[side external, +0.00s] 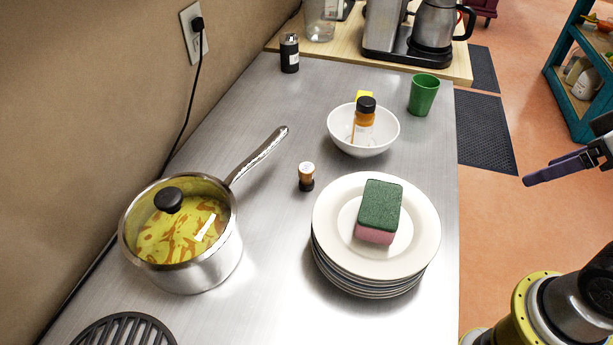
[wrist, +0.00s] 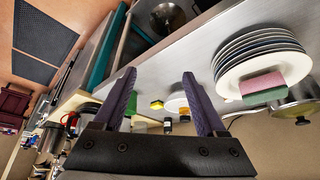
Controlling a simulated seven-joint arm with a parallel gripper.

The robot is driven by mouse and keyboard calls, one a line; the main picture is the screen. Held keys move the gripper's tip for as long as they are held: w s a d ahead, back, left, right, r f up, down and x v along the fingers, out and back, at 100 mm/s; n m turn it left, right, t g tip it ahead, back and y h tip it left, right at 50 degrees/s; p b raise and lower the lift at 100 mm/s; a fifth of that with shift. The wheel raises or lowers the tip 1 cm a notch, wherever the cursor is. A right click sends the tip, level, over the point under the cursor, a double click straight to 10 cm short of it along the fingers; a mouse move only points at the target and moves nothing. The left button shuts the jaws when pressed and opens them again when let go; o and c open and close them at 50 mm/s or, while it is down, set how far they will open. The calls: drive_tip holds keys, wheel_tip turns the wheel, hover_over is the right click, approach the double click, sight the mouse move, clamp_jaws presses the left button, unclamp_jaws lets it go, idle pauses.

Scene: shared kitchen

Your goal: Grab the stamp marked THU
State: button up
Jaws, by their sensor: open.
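Two small items on the steel counter could be stamps; I cannot read THU on either. The other is a taller black cylinder (side external: 289,53) with a pale label, near the wall at the back. A small dark item (wrist: 168,126) shows between my fingers in the wrist view, but I cannot tell which it is. My gripper (wrist: 158,75) is open and empty, with purple fingers spread. In the side view, a finger (side external: 555,166) shows right of the counter, apart from everything.
A plate stack (side external: 328,225) with a green-and-pink sponge (side external: 378,212) stands at the counter's right edge. A lidded pot (side external: 190,262) is left. A green cup (side external: 423,95) stands behind.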

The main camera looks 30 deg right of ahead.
drive_tip(key=w+a+r+m+g, duration=0.1)
drive_tip(key=w+a+r+m, duration=0.2)
drive_tip(key=w+r+m, duration=0.4)
drive_tip(key=w+a+r+m+g, duration=0.1)
drive_tip(key=w+a+r+m, duration=0.3)
drive_tip(key=w+r+m, duration=0.4)
drive_tip(key=g, duration=0.3)
hover_over(307, 167)
wheel_tip(307, 167, down, 15)
drive_tip(key=shift+n, duration=0.3)
drive_tip(key=f, duration=0.8)
drive_tip(key=shift+s+a, duration=0.15)
drive_tip(key=shift+s, duration=0.15)
drive_tip(key=shift+w+f, duration=0.15)
drive_tip(key=shift+f, duration=1.2)
drive_tip(key=shift+w+f, duration=0.15)
drive_tip(key=shift+f, duration=1.2)
